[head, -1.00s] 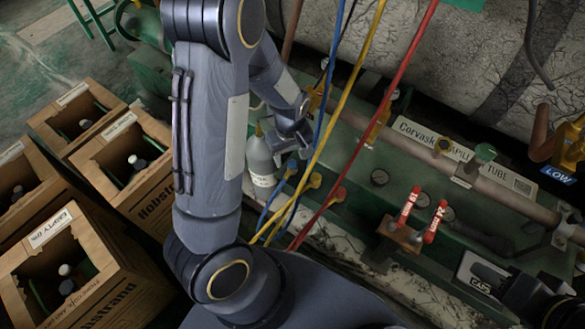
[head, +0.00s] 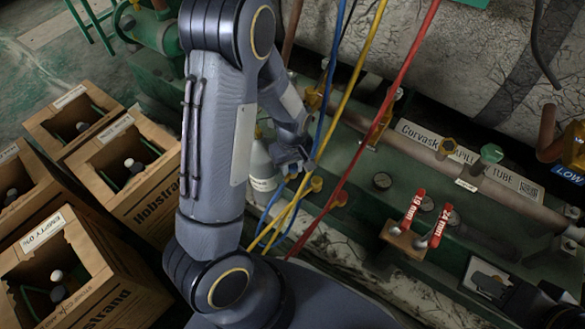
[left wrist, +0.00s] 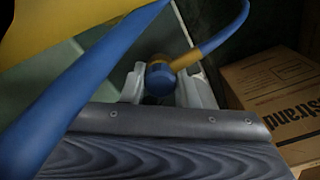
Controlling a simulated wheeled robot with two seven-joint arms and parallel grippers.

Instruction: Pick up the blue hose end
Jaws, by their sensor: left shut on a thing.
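My left gripper (head: 294,163) is low beside the hoses, in front of the green machine. In the left wrist view, the blue hose end (left wrist: 160,76) sits between its two pale fingers, which are shut on it. A yellow band is next to the blue end, and the blue hose (left wrist: 226,36) curves up to the right from there. In the head view, the gripper mostly hides this end.
A yellow hose end (head: 316,184) and a red hose end (head: 340,198) are close to the right of my left gripper. A grey bottle (head: 262,166) stands just to its left. Red-handled wrenches (head: 410,212) are further right. Open cardboard boxes (head: 128,205) fill the left side.

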